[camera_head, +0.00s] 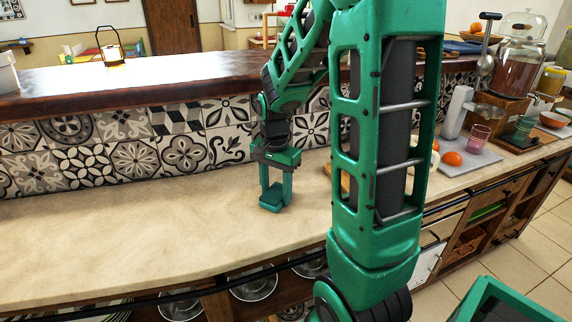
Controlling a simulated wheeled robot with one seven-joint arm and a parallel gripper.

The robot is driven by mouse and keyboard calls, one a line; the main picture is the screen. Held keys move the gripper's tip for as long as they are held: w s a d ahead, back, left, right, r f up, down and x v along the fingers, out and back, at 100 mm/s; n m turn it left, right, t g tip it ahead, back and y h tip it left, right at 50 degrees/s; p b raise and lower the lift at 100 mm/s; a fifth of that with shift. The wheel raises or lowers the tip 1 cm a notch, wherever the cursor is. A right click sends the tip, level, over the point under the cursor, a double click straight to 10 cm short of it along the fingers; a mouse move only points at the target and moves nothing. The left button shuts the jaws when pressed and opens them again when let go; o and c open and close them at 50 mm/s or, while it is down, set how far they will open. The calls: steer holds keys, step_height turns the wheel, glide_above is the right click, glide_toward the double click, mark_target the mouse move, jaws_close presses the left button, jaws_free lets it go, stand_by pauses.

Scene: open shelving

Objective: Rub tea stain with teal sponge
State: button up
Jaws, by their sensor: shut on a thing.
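My gripper (276,193) points down over the pale stone counter (130,235), in front of the patterned tile wall. It is shut on the teal sponge (271,199), which shows as a small block low between the fingers. The sponge is at or very near the counter surface; I cannot tell whether it touches. The sponge's colour is close to that of my green fingers, so its edges are hard to make out. I cannot make out a tea stain; the sponge, gripper or arm may cover it.
The counter left of my gripper is clear. A raised dark wooden ledge (130,88) runs behind it. To the right are an orange (451,158), a pink glass (479,138), a grey tray (470,163) and a large drink jar (516,65). My arm hides part of the counter.

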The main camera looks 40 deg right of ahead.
steer(key=shift+s+d, duration=0.25)
steer(key=shift+d, duration=0.5)
steer(key=shift+s+d, duration=0.25)
steer(key=shift+d, duration=0.5)
step_height(320, 180, up, 7)
steer(key=shift+r, duration=0.1)
steer(key=shift+a+r, duration=0.1)
steer(key=shift+r, duration=0.5)
